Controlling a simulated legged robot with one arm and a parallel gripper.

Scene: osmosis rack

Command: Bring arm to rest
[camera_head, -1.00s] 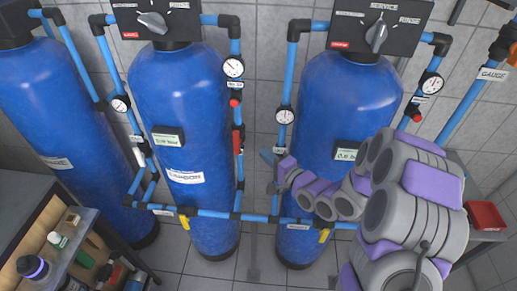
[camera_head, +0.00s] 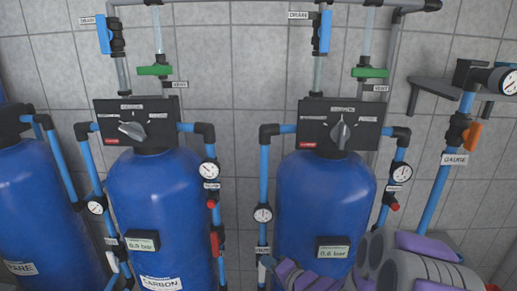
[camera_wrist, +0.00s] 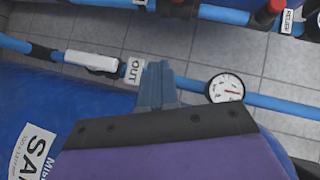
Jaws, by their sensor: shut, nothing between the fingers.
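My arm (camera_head: 405,262) is at the bottom right of the head view, in front of the right blue tank (camera_head: 325,190). Its fingers are hard to make out there. In the wrist view, my gripper (camera_wrist: 155,85) has its blue-grey fingers together and empty. They point past a tag reading OUT (camera_wrist: 134,71) and a round gauge (camera_wrist: 226,89). I cannot tell how far the fingertips are from the pipe behind them. A blue tank with a SAND-like label (camera_wrist: 36,150) is close on the left in the wrist view.
The carbon tank (camera_head: 155,205) stands left of the right tank, with another tank (camera_head: 35,215) at the far left. Blue pipes, gauges and valves run between them. Control heads (camera_head: 135,121) (camera_head: 341,125) sit on top.

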